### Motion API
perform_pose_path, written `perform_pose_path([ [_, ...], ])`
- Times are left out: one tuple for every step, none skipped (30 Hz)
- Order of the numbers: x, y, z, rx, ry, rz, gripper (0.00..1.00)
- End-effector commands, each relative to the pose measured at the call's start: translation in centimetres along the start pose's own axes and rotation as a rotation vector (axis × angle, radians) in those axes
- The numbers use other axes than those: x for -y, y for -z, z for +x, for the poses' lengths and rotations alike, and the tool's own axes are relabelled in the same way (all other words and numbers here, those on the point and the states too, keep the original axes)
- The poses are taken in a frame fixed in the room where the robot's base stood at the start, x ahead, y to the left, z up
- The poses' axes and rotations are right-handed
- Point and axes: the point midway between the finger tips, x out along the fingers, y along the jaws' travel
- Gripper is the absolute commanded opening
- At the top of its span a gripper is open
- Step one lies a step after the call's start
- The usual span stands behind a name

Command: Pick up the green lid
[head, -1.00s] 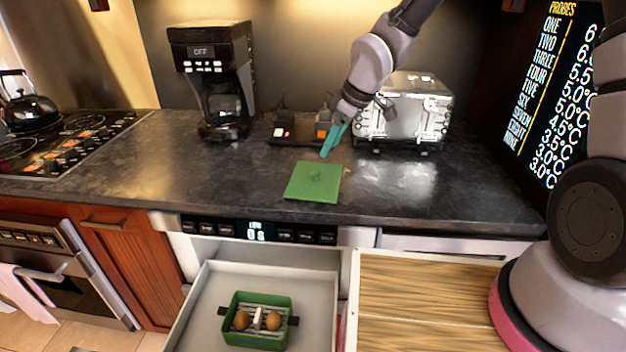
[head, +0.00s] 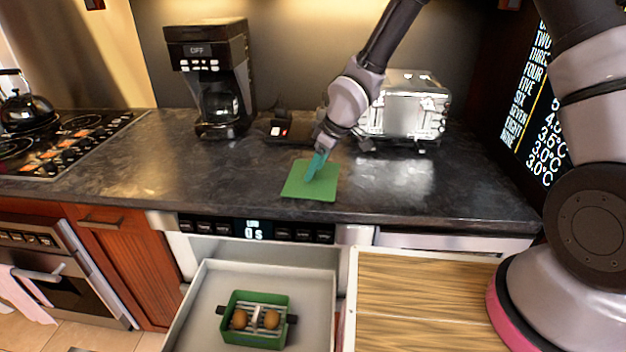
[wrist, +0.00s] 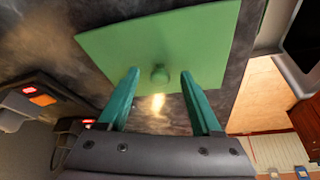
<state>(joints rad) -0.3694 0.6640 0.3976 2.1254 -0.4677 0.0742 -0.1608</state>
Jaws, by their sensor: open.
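The green lid (head: 311,185) is a flat square lying on the dark countertop, near its front edge above the open drawer. In the wrist view the lid (wrist: 150,42) shows a small round knob (wrist: 160,73) on top. My gripper (head: 314,170) is over the back part of the lid, tilted down. Its teal fingers are open in the wrist view (wrist: 158,88), one on each side of the knob's line, with the knob just ahead of the tips. I cannot tell the exact height of the fingertips above the lid.
An open drawer (head: 208,312) below holds a green container (head: 232,332) with brown round items. A toaster (head: 405,115) stands right of my gripper, a coffee maker (head: 215,80) back left. A wooden board (head: 425,300) lies at the front right. Counter left of the lid is clear.

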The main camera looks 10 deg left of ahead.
Motion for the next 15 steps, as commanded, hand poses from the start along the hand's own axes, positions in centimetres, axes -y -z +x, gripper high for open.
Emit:
perform_pose_path([
  [0.01, 0.01, -0.01, 0.000, 0.000, 0.000, 0.66],
  [0.01, 0.01, -0.02, 0.000, 0.000, 0.000, 0.55],
  [0.01, 0.01, -0.02, 0.000, 0.000, 0.000, 0.39],
  [0.01, 0.01, -0.02, 0.000, 0.000, 0.000, 0.28],
  [0.01, 0.01, -0.03, 0.000, 0.000, 0.000, 0.16],
  [0.01, 0.01, -0.03, 0.000, 0.000, 0.000, 0.01],
  [0.01, 0.01, -0.03, 0.000, 0.000, 0.000, 0.00],
  [0.01, 0.01, -0.03, 0.000, 0.000, 0.000, 0.00],
  [0.01, 0.02, -0.04, 0.000, 0.000, 0.000, 0.00],
  [0.01, 0.02, -0.04, 0.000, 0.000, 0.000, 0.00],
  [0.01, 0.02, -0.04, 0.000, 0.000, 0.000, 0.00],
  [0.01, 0.02, -0.04, 0.000, 0.000, 0.000, 0.00],
  [0.01, 0.02, -0.04, 0.000, 0.000, 0.000, 0.00],
  [0.01, 0.03, -0.06, 0.000, 0.000, 0.000, 0.00],
  [0.00, 0.07, -0.14, -0.001, 0.000, 0.000, 0.00],
])
